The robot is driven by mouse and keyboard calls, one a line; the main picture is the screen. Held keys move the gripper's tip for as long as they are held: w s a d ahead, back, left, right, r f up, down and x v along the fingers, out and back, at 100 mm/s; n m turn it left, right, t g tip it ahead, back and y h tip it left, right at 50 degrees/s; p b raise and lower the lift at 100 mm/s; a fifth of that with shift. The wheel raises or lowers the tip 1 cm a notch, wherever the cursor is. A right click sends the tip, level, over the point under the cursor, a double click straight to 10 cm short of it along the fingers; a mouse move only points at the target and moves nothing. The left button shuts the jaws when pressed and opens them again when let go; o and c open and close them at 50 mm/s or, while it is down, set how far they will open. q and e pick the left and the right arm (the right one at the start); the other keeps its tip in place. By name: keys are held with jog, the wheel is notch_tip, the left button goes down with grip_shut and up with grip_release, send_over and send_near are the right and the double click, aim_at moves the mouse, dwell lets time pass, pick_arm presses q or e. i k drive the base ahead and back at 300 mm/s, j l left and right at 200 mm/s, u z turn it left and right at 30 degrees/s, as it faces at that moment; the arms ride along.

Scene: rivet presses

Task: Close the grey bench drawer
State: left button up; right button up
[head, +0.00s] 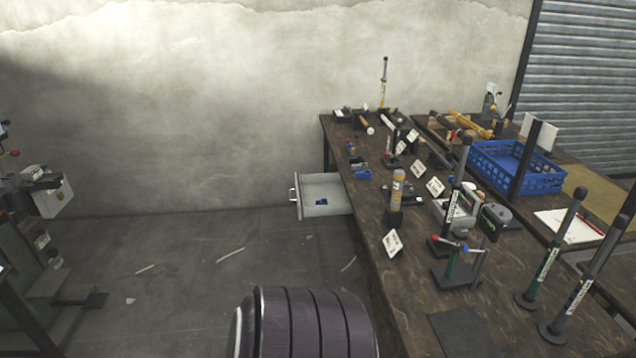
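The grey bench drawer (324,187) is open. It sticks out to the left from under the near workbench's left edge, with its handle (294,196) on its left-facing front. A small blue item (321,201) lies inside it. The drawer's inner end is hidden under the bench top. Neither of my grippers shows in the head view.
The dark wooden workbench (380,245) holds several rivet presses, white cards and small tools. A blue crate (516,168) stands farther right. Another machine (48,192) stands at the far left. The grey floor (200,260) left of the drawer is mostly clear.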

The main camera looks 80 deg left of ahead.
aim_at(313, 188)
jog(key=k+j+u, duration=0.35)
jog(key=j, duration=0.25)
jog(key=k+j+u, duration=0.15)
jog(key=u, duration=0.45)
jog(key=j+u, duration=0.1)
jog(key=u, duration=0.4)
jog(key=j+u, duration=0.1)
jog(key=u, duration=0.35)
jog(key=j+u, duration=0.1)
jog(key=u, duration=0.35)
jog(key=i+j+z, duration=0.15)
jog(key=i+j, duration=0.4)
jog(key=i, duration=0.3)
jog(key=i+j+z, duration=0.2)
jog(key=i+j, duration=0.4)
jog(key=i, duration=0.2)
